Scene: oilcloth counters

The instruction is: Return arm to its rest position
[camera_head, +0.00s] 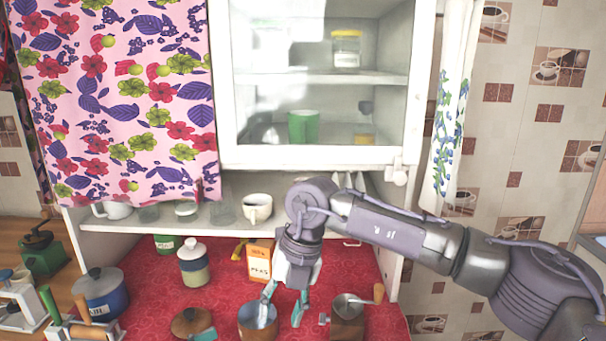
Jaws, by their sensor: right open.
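My right arm (385,230) comes in from the right at about shelf height and bends down at the wrist. Its gripper (284,312) points down over the red oilcloth counter (222,270). The fingers are apart with nothing seen held between them. One finger overlaps a copper-coloured pot (258,324) in the picture; I cannot tell whether they touch. My left gripper is not in view.
A white jar (193,264), an orange-and-white box (259,261) and a lidded brown pot (193,324) stand nearby. A blue pot (100,293) is at left. A shelf with cups (257,207) and a glazed cabinet (318,80) are above. Tiled wall at right is clear.

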